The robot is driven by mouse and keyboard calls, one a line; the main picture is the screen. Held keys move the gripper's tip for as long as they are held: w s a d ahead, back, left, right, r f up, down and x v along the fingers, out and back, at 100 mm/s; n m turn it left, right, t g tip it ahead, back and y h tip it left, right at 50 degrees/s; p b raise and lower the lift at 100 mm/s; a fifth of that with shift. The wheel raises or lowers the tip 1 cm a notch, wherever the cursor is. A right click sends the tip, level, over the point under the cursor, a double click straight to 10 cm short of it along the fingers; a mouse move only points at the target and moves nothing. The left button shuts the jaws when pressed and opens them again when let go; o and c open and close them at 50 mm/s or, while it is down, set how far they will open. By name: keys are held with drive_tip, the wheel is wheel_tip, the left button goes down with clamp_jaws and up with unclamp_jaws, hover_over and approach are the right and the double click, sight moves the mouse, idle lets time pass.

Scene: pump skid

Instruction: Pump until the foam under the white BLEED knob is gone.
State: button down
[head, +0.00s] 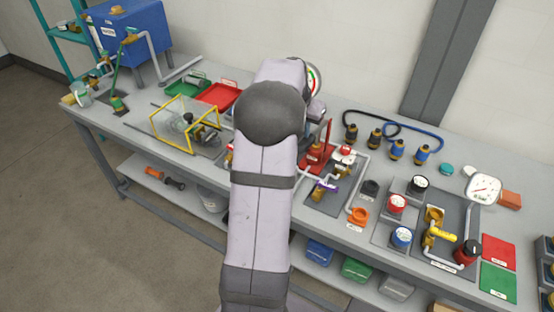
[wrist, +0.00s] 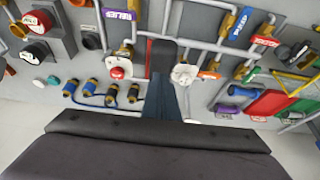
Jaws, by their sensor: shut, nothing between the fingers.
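The red hand pump (head: 318,155) stands upright on the skid, partly behind my arm in the head view. My gripper (wrist: 162,48) shows in the wrist view as dark fingers, shut with nothing between them, over red metal that is mostly hidden behind them. In the head view my own arm hides the gripper. A red cap on a white base (wrist: 118,70) sits beside the fingers; it shows in the head view right of the pump (head: 346,151). A purple RELIEF valve handle (wrist: 131,18) is near it. I cannot make out the white BLEED knob or any foam.
Pipes cross the skid close around the fingers. A white round part (wrist: 187,74) stands right of them. Black and blue hoses (head: 395,130) lie behind the pump. A red tray (head: 221,94) and yellow-framed clear guard (head: 184,121) are left of my arm.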

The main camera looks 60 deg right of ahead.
drive_tip(key=shift+r, duration=0.1)
drive_tip(key=shift+r+p, duration=2)
drive_tip(key=shift+r, duration=0.45)
drive_tip(key=w+a+f+n+y, duration=0.1)
drive_tip(key=w+a+f+n, duration=0.15)
drive_tip(key=w+a, duration=0.45)
drive_tip(key=w+a+f+n+t+y+b, duration=0.1)
drive_tip(key=w+a+n, duration=0.2)
drive_tip(key=a, duration=0.9)
drive_tip(key=w+a+f+n+y, duration=0.1)
drive_tip(key=w+a+n, duration=0.2)
drive_tip(key=w+a, duration=0.45)
drive_tip(key=s+a+f+n+y, duration=0.1)
drive_tip(key=s+a+f+n, duration=0.2)
drive_tip(key=a, duration=0.6)
drive_tip(key=s+a+f+n+g+b, duration=0.1)
drive_tip(key=s+a+n, duration=0.3)
drive_tip(key=a, duration=0.5)
drive_tip(key=s+a+f+n+y, duration=0.1)
drive_tip(key=s+a+f+n, duration=0.15)
drive_tip(key=s+a, duration=0.45)
wheel_tip(320, 180, down, 22)
drive_tip(key=w+a+b, duration=0.1)
drive_tip(key=w+b, duration=0.1)
drive_tip(key=b, duration=2)
drive_tip(key=shift+w+a, duration=0.15)
drive_tip(key=shift+a, duration=0.2)
